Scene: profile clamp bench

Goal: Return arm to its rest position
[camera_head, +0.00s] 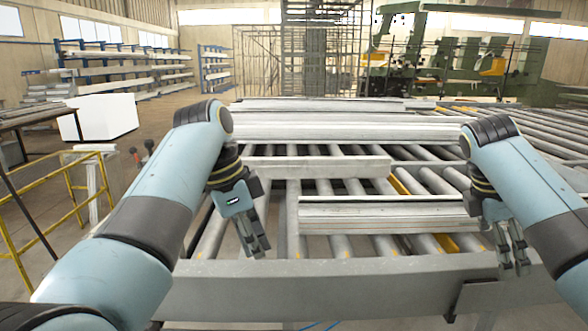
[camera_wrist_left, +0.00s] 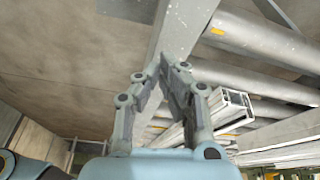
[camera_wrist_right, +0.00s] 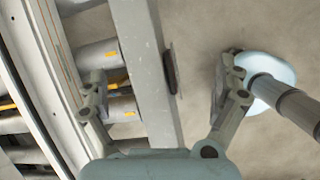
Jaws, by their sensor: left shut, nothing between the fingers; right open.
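My left gripper (camera_head: 257,246) hangs fingers down over the left part of the roller bench, near its front rail (camera_head: 350,290). Its fingertips are together and empty; it also shows in the left wrist view (camera_wrist_left: 165,70). My right gripper (camera_head: 516,264) points down at the right, by the right end of the stacked profiles (camera_head: 385,214) and close to the front rail. In the right wrist view (camera_wrist_right: 162,75) its fingers are spread apart with nothing held between them; the front rail and floor show beyond them.
A short profile (camera_head: 315,167) lies across the rollers behind the stacked profiles. Longer profiles (camera_head: 330,132) lie further back. A yellow railing (camera_head: 50,185) and a white block (camera_head: 103,117) stand at the left. Green machinery (camera_head: 450,55) stands at the back right.

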